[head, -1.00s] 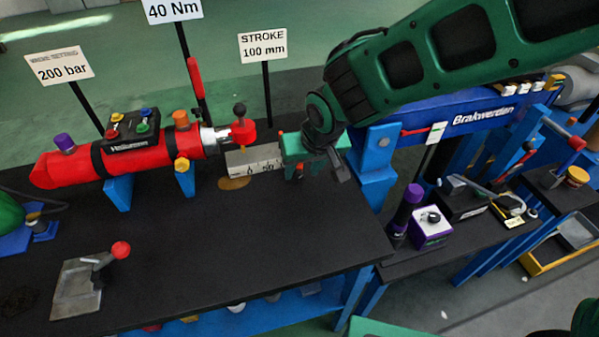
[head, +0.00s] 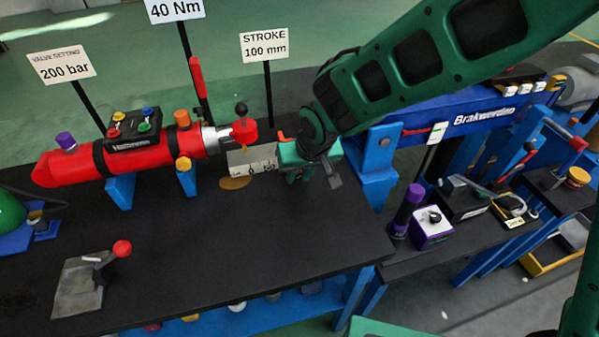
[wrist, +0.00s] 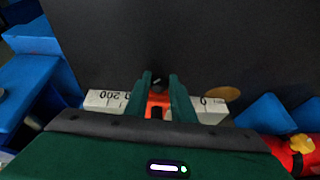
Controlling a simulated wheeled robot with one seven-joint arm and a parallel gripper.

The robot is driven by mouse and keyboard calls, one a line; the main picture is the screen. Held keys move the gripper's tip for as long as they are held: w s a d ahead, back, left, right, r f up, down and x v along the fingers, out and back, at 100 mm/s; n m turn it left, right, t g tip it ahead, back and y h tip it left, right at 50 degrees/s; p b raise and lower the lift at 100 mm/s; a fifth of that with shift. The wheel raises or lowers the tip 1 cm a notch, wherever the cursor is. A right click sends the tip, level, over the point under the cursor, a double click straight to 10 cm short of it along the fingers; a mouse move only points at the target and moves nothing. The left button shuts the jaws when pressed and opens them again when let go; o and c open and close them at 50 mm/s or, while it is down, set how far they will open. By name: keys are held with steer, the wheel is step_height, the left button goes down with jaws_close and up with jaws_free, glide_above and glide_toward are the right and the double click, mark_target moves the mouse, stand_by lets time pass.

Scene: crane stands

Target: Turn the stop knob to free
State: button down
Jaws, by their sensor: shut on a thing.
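A white scale (head: 238,158) marked with numbers lies along the bench below the rod end of the red cylinder. It also shows in the wrist view (wrist: 211,116). My gripper (head: 296,176) is at the scale's right part in the head view. In the wrist view my green fingers (wrist: 159,88) stand on both sides of an orange part (wrist: 157,101) with a dark middle, which looks like the stop knob. They are shut on it. Its lower portion and any free or locked marking are hidden.
The red cylinder (head: 140,158) with a black-knobbed joint (head: 241,125) is left of my gripper. A blue post (head: 376,160) stands close on the right. A lever plate (head: 80,288) lies at front left. The black bench (head: 240,240) between is mostly clear.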

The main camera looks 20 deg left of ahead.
steer(key=shift+w+d, duration=0.15)
steer(key=shift+d, duration=0.1)
steer(key=h, duration=0.1)
steer(key=t+h, duration=0.2)
steer(key=shift+s+a+f+n+h, duration=0.15)
steer(key=shift+s+a+n+h, duration=0.15)
steer(key=shift+a+n, duration=0.1)
steer(key=shift+s+a+f+n+t+h, duration=0.15)
steer(key=shift+n+t+h, duration=0.1)
steer(key=shift+t+h, duration=0.55)
steer(key=shift+a+n+t+h, duration=0.2)
steer(key=shift+t+h, duration=0.3)
steer(key=shift+h, duration=0.5)
steer(key=c, duration=1.5)
jaws_free()
steer(key=shift+d, duration=0.1)
steer(key=shift+s, duration=0.1)
steer(key=shift+f, duration=0.1)
